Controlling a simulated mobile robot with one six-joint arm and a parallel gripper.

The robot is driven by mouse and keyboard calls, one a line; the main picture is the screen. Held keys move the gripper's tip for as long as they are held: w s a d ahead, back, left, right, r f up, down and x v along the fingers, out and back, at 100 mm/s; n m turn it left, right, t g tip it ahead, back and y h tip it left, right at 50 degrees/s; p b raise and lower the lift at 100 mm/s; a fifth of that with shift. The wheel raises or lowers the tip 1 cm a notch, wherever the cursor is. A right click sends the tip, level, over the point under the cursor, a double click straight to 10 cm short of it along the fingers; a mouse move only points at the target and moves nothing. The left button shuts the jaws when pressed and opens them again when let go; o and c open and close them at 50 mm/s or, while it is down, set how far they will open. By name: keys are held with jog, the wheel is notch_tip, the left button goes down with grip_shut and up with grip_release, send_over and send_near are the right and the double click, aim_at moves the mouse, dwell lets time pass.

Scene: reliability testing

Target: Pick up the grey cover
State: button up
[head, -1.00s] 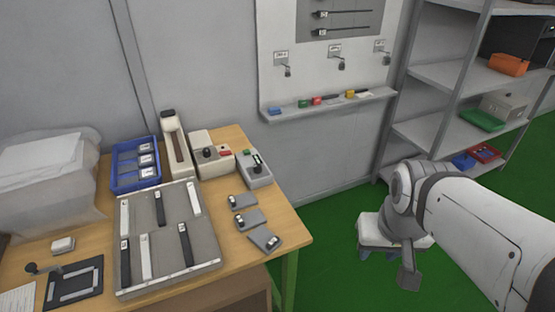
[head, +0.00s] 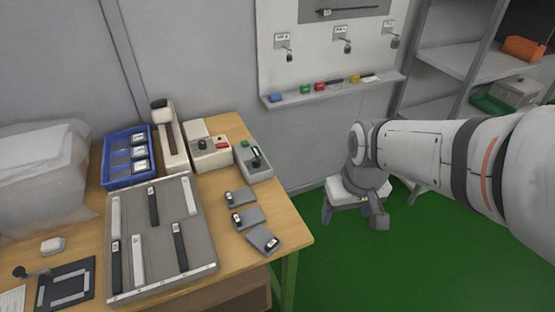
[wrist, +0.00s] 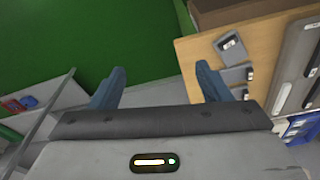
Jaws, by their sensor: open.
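Three small grey pieces with white-and-black tags lie in a row near the right edge of the wooden table: a back one (head: 240,196), a middle one (head: 250,217) and a front one (head: 264,239). I cannot tell which, if any, is the grey cover. They also show in the wrist view, right of my gripper, for example one grey piece (wrist: 237,75). My gripper (wrist: 160,82) has its two blue fingers spread wide with nothing between them. It is off the table's right side, apart from the pieces.
The wooden table (head: 285,222) also bears a grey board (head: 160,250) with black and white strips, a blue bin (head: 128,180) and control boxes (head: 208,155). A wall ledge (head: 330,92) and shelves (head: 450,62) are behind.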

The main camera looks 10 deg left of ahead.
jog(key=shift+o, duration=0.9)
jog(key=w+a+f+n, duration=0.2)
jog(key=a+f+n, duration=0.1)
jog(key=a, duration=0.5)
jog(key=shift+w+a+f+g, duration=0.15)
jog(key=shift+w+f+g, duration=0.25)
jog(key=shift+f, duration=0.2)
jog(key=n, duration=0.4)
send_over(267, 239)
jog(key=s, duration=0.2)
notch_tip(267, 239, down, 6)
jog(key=shift+g, duration=0.4)
jog(key=f, duration=0.5)
jog(key=f+p, duration=0.1)
jog(key=f, duration=0.2)
jog(key=shift+w+d+f, duration=0.2)
jog(key=shift+w+f, duration=0.05)
jog(key=shift+w, duration=0.1)
jog(key=shift+c, duration=0.2)
jog(key=c, duration=1.1)
jog(key=shift+r, duration=0.15)
